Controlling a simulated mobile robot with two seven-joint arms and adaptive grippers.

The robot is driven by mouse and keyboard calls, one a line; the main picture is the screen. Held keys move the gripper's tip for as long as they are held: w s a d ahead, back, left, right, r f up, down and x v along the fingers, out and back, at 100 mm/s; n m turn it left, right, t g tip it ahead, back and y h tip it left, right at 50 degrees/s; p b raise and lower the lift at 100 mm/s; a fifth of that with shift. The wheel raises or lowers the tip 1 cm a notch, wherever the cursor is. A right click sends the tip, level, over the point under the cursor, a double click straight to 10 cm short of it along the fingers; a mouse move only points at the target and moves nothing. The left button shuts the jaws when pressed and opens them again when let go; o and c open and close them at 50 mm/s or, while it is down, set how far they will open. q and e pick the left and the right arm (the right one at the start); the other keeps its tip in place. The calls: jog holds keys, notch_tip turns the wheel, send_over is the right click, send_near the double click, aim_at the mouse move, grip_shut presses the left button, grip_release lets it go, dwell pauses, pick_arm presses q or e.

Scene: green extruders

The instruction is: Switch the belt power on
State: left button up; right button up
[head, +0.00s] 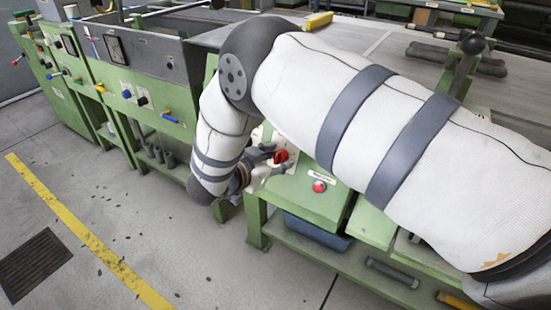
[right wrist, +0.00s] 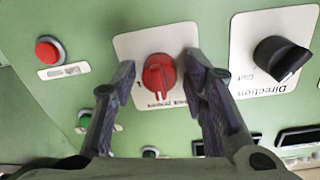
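A red rotary knob (right wrist: 159,75) sits on a white plate with upside-down text, partly hidden, on the green panel (right wrist: 210,25). In the head view the red knob (head: 281,156) is at the end of my right gripper (head: 267,161). In the right wrist view my right gripper (right wrist: 162,66) is open, with one finger on each side of the knob. A gap shows between the knob and each finger, so the fingers do not appear to squeeze it. My left gripper is out of view.
A black knob (right wrist: 281,60) labelled Direction is to the right on its own plate. A red push button (right wrist: 49,51) is to the left; it also shows in the head view (head: 319,186). Small green buttons (right wrist: 85,118) lie below. Open floor (head: 170,240) is left of the machine.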

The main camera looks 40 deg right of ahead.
grip_shut()
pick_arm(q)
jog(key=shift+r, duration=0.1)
pick_arm(e)
jog(key=m+p, duration=0.1)
jog(key=m, duration=0.4)
jog(key=shift+r, duration=0.2)
jog(key=m+p, duration=0.1)
jog(key=m, duration=0.3)
jog(key=shift+p, duration=0.3)
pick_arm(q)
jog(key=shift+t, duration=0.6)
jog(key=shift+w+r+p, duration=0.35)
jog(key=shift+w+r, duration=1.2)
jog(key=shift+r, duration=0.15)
pick_arm(e)
jog(key=shift+w+m+t+y, duration=0.1)
jog(key=shift+m+t+y, duration=0.2)
jog(key=shift+m, duration=1)
jog(key=shift+f, duration=0.1)
jog(key=shift+o, duration=2.1)
grip_release()
